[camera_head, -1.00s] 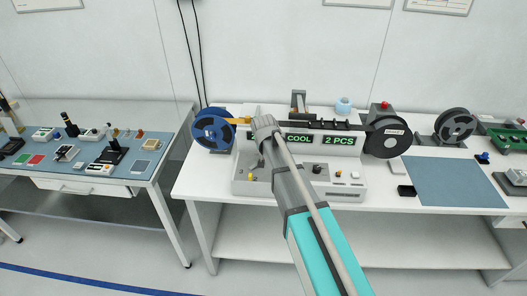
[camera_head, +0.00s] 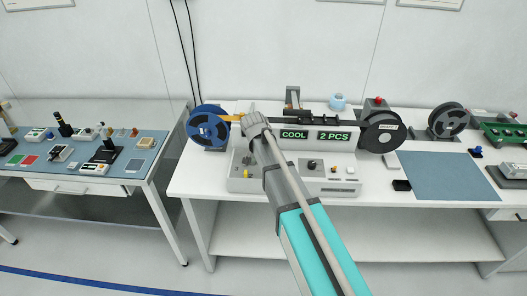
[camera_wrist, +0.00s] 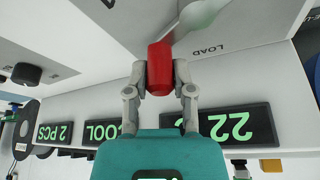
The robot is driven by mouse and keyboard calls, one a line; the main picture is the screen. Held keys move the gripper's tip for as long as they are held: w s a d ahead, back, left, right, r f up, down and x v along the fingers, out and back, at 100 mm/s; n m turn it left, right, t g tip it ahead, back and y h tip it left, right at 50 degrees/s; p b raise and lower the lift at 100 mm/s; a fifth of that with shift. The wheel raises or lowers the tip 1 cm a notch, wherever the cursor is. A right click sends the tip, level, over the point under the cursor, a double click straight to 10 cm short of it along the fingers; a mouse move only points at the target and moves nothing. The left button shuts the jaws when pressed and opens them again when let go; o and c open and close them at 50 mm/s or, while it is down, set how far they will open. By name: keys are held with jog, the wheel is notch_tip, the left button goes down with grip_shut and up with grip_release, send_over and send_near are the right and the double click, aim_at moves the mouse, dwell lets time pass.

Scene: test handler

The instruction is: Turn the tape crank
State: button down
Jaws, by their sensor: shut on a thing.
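The tape crank's red handle (camera_wrist: 160,68) sits between my gripper's two grey fingers (camera_wrist: 160,85) in the wrist view, and the fingers are shut on it. A pale grey arm (camera_wrist: 200,14) runs up and right from the handle, beside the word LOAD on the white machine face. In the head view my gripper (camera_head: 256,124) is at the left part of the tape machine (camera_head: 300,184), right of the blue reel (camera_head: 208,128). The handle is hidden there behind my gripper and arm.
Green displays (camera_head: 334,136) read COOL and 2 PCS. A dark reel (camera_head: 382,132) is on the machine's right. A blue mat (camera_head: 445,180) lies on the bench to the right. A separate bench with small devices (camera_head: 85,155) stands at the left.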

jog(key=shift+c, duration=2.4)
grip_release()
jog(key=shift+w, duration=0.1)
